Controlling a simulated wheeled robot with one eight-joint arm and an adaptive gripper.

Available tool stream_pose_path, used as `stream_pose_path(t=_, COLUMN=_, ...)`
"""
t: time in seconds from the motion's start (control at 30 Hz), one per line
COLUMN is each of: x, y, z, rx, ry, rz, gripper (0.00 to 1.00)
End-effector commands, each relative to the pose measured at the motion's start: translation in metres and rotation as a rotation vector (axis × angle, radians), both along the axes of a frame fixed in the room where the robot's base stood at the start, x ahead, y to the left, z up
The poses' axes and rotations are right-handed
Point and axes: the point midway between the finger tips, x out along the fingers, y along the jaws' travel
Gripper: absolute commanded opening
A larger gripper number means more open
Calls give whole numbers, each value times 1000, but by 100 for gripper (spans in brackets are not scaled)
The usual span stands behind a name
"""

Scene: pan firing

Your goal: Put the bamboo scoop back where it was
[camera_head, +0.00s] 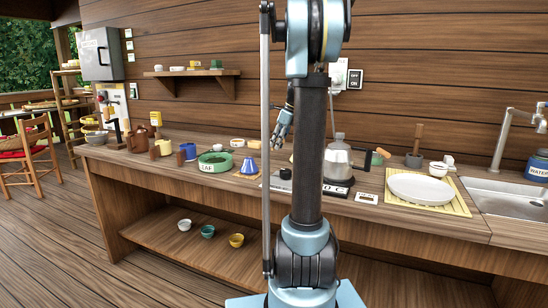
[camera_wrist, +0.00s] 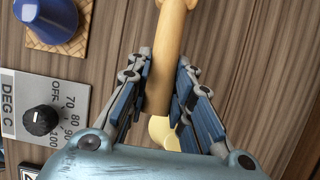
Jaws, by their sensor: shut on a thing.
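The bamboo scoop (camera_wrist: 170,50) is a pale wooden piece between the fingers of my gripper (camera_wrist: 164,80) in the wrist view. Its upper end runs past the top edge of that view. A paler yellowish curved part (camera_wrist: 164,132) shows below, between the fingers and near the palm. My gripper is shut on the scoop's shaft. In the head view my gripper (camera_head: 280,140) points down above the counter, just left of my arm column. I cannot make out the scoop in that view.
In the head view a green bowl (camera_head: 214,162), a kettle (camera_head: 338,158) and a white plate (camera_head: 420,187) stand on the counter (camera_head: 160,172).

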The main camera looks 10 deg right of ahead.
Motion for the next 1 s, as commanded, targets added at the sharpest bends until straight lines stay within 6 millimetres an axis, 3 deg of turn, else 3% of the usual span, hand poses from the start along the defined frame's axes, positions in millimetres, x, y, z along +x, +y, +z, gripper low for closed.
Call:
stream_pose_path(t=0.27, x=0, y=-2, z=-20, rx=0, ry=0, rz=-3, gripper=1)
stream_pose_path(t=0.53, x=0, y=-3, z=-53, rx=0, ry=0, rz=-3, gripper=1)
stream_pose_path(t=0.87, x=-1, y=-3, z=-56, rx=0, ry=1, rz=-4, gripper=1)
stream_pose_path(t=0.9, x=-1, y=-3, z=-56, rx=0, ry=0, rz=-3, gripper=28)
stream_pose_path(t=0.97, x=-1, y=-3, z=-56, rx=0, ry=0, rz=-3, gripper=41)
stream_pose_path(t=1.0, x=-1, y=-3, z=-56, rx=0, ry=0, rz=-3, gripper=41)
